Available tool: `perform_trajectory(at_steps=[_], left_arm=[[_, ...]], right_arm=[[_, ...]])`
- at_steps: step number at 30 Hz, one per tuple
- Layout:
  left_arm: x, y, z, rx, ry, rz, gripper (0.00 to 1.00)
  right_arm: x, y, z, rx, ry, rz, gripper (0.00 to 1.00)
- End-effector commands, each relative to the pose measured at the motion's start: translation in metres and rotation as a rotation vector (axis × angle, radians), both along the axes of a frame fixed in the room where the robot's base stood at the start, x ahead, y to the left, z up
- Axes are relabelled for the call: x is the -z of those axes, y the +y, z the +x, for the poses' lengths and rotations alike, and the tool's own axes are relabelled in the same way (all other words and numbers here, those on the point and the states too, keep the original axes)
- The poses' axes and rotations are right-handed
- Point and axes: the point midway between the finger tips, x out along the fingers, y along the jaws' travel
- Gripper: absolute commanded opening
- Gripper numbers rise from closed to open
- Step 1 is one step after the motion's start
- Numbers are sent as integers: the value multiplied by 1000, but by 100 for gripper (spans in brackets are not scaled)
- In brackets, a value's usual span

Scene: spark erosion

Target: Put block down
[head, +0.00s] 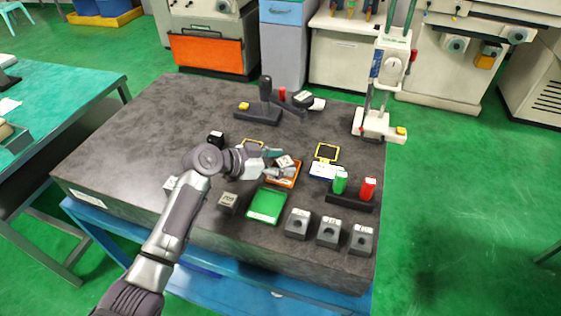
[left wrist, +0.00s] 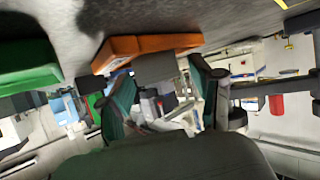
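A small grey block (head: 285,161) with a pale marked top is between the fingertips of my left gripper (head: 277,162). In the left wrist view the block (left wrist: 155,68) shows dark grey between the teal fingers of the gripper (left wrist: 160,80), which look closed on its sides. The block is at the orange tray (head: 294,180), over its area and partly standing out past its rim (left wrist: 120,48) in the wrist view. I cannot tell whether it touches the tray floor. My right gripper is not in view.
A green tray (head: 267,206) lies in front of the orange one. Grey blocks (head: 298,223) line the front edge, and another (head: 228,202) is left of the green tray. Green (head: 340,182) and red (head: 368,188) pieces stand right. The dark tabletop (head: 140,140) is clear at left.

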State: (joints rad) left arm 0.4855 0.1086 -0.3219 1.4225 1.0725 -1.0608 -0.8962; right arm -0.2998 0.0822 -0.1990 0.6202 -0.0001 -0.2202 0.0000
Motion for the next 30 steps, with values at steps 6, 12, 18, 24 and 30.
perform_trajectory(at_steps=[6,12,18,24,30], left_arm=[[0,0,0,0,0,0,66],[-5,9,-3,-1,-2,1,66],[-21,42,-20,-2,-4,3,66],[-40,74,-37,-1,-3,4,66],[-52,93,-47,-1,-2,1,66]], right_arm=[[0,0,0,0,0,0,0],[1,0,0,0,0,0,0],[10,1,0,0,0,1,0],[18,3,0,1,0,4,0],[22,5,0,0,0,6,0]])
